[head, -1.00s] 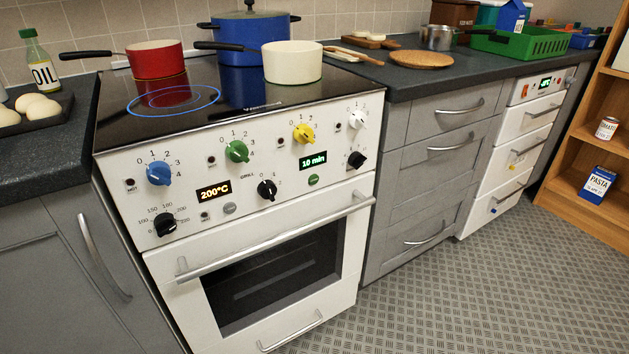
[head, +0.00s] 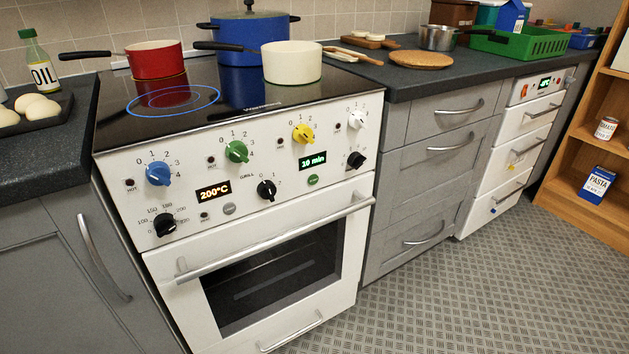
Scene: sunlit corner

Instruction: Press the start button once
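A small round green button (head: 313,180) sits on the white control panel (head: 200,185) of the stove, just below a display reading 10 min (head: 312,161). Its lettering is too small to read. A round grey button (head: 229,208) sits lower left of it, below a display reading 200°C (head: 213,191). Neither of my grippers is in view, and nothing covers the buttons.
Blue (head: 158,174), green (head: 237,151), yellow (head: 303,133) and black (head: 267,190) knobs stick out around the buttons. The oven door handle (head: 275,238) juts out below. A red pan (head: 155,60), blue pot (head: 247,40) and cream pan (head: 291,62) stand on the cooktop. The floor ahead is clear.

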